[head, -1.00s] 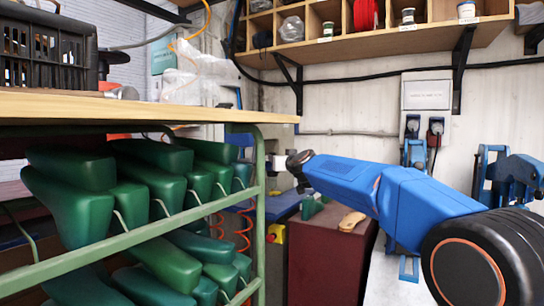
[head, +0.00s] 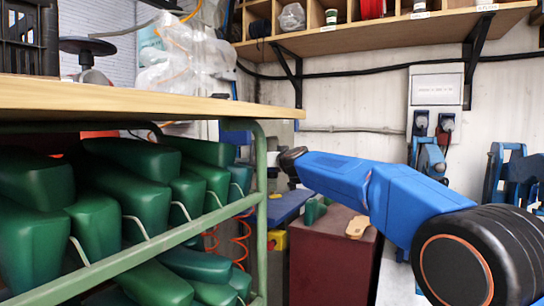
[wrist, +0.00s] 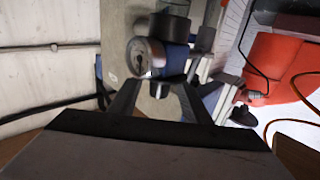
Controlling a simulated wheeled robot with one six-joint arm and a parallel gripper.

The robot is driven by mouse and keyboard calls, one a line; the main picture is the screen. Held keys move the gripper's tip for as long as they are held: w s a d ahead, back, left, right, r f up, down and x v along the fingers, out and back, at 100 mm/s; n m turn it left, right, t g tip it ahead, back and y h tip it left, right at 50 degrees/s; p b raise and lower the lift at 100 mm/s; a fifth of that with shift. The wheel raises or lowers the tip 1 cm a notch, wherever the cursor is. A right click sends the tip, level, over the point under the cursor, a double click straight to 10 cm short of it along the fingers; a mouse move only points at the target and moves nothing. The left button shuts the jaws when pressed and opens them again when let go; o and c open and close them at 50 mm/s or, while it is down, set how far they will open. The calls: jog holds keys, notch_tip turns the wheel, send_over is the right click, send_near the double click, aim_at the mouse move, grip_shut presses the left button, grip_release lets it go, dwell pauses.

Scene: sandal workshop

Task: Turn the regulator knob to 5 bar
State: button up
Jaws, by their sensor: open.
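In the wrist view, the regulator, with a round dial gauge (wrist: 145,57) and a blue body (wrist: 176,56), is ahead of my gripper (wrist: 157,98). A dark cylindrical part, likely the regulator knob (wrist: 161,88), lies between the two spread fingers. My gripper is open; I cannot tell whether the fingers touch the knob. The gauge reading is too blurred to read. In the head view, my blue arm reaches left toward the end of the green rack, and its fingers are hidden. I cannot make out the regulator there.
A green rack (head: 262,215) holding several green shoe lasts (head: 145,205) stands at the left under a wooden worktop (head: 150,101). A dark red cabinet (head: 325,262) stands beyond my arm. A wooden shelf (head: 380,38) hangs above. The wrist view shows a red object (wrist: 272,58) and cables.

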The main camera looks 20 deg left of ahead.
jog(key=c, duration=1)
jog(key=shift+c, duration=0.2)
jog(key=shift+r+m+t+h, duration=0.25)
jog(key=shift+m+t+h, duration=0.25)
jog(key=shift+t+h, duration=0.1)
jog(key=shift+a+f+m+t+h, duration=0.1)
jog(key=shift+f+m+t+h, duration=0.1)
jog(key=shift+m+t+h, duration=0.35)
jog(key=shift+m+h, duration=0.45)
jog(key=shift+h, duration=0.4)
jog(key=shift+f, duration=0.1)
